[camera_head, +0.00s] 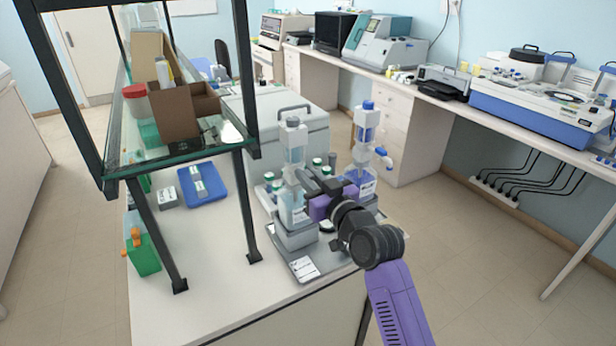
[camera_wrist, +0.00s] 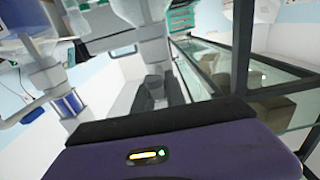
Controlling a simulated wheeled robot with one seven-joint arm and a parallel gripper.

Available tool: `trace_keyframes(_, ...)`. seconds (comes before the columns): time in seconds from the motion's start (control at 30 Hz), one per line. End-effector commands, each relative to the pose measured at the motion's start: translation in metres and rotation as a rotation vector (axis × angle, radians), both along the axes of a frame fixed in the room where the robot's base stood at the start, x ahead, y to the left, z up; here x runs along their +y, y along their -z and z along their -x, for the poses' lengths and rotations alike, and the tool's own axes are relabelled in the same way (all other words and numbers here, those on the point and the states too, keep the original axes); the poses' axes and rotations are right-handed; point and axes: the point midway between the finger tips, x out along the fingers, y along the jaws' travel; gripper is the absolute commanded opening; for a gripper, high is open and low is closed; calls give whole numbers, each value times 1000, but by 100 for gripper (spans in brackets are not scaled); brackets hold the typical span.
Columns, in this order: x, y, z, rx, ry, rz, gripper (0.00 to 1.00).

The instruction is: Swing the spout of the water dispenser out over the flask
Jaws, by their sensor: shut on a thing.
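A clear, grey-topped dispenser (camera_head: 294,138) stands upright on a grey base at the table's right end; I take it as the water dispenser. A clear vessel with pale blue liquid (camera_head: 291,206), which looks like the flask, stands below it. My gripper (camera_head: 308,181) reaches in from the right at the dispenser's middle height. Its jaws are shut on a small part there, apparently the spout, mostly hidden by the fingers. In the wrist view the dark fingers (camera_wrist: 160,92) lie close together. I cannot tell exactly where the spout points.
A second dispenser with blue cap and blue knob (camera_head: 366,125) stands just right of my gripper. Several green-capped bottles (camera_head: 270,180) and a grey box (camera_head: 275,115) are behind. A glass shelf on black posts (camera_head: 251,200) rises at left. A blue tray (camera_head: 203,184) lies beneath it.

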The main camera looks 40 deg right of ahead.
Motion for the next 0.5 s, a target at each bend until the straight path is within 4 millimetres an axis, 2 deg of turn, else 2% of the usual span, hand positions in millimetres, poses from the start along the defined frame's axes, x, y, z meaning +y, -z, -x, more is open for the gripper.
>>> trace_keyframes(0.27,-5,6,1,-3,-56,1,0)
trace_keyframes(0.5,-14,8,3,-4,-171,3,0)
